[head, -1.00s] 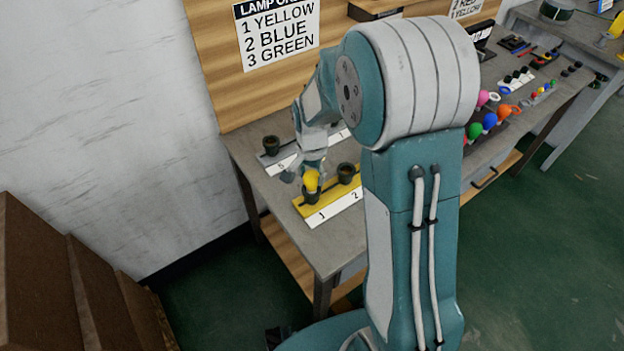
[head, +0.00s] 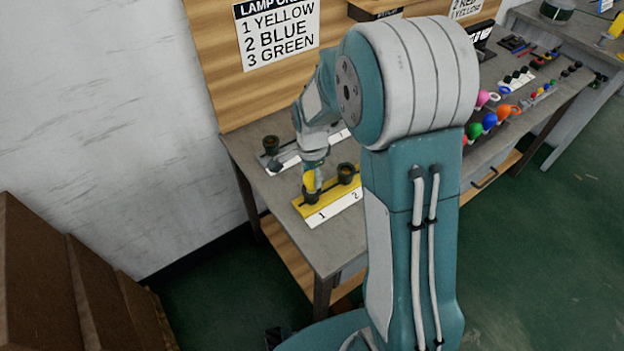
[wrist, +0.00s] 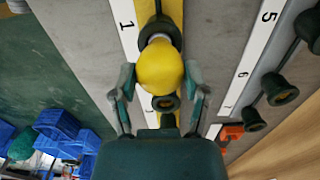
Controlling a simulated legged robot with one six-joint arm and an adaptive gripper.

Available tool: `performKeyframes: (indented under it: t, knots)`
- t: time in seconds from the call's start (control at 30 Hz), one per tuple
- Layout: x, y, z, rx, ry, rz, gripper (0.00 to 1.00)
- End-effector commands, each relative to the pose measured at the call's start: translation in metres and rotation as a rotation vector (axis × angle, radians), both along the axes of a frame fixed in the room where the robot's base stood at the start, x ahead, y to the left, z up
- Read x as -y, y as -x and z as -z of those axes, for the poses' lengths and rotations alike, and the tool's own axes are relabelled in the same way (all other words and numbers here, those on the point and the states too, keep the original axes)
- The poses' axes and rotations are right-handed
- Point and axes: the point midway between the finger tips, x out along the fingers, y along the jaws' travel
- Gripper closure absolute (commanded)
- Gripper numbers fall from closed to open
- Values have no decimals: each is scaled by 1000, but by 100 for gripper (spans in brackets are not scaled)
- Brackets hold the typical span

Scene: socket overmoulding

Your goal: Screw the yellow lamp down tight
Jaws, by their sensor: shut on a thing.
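The yellow lamp (wrist: 160,68) sits in the black socket (wrist: 158,30) beside the label 1 on the yellow strip. In the head view the lamp (head: 309,181) shows only partly behind my gripper (head: 313,172). In the wrist view my gripper (wrist: 160,92) has one finger on each side of the lamp bulb and is shut on it. The yellow strip (head: 302,204) lies near the table's left front corner.
An empty socket (head: 346,172) stands at position 2 on the same strip. A second strip with dark sockets (head: 271,145) lies behind. Several coloured lamps (head: 489,121) lie at the right. A lamp order sign (head: 277,33) hangs on the back board.

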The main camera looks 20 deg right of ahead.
Motion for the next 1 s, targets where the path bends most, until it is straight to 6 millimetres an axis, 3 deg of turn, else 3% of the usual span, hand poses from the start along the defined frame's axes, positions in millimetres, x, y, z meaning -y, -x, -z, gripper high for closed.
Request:
performKeyframes:
  t: [0.17,0.5,0.73,0.77,0.83,0.87,1.0]
  knots:
    - [0,0,0,-1,0,43,76]
    - [0,0,1,-1,1,382,76]
    - [0,0,1,-1,1,399,76]
    - [0,0,1,-1,1,399,36]
    - [0,0,1,-1,1,398,4]
    - [0,0,1,-1,1,398,0]
    - [0,0,1,0,0,398,0]
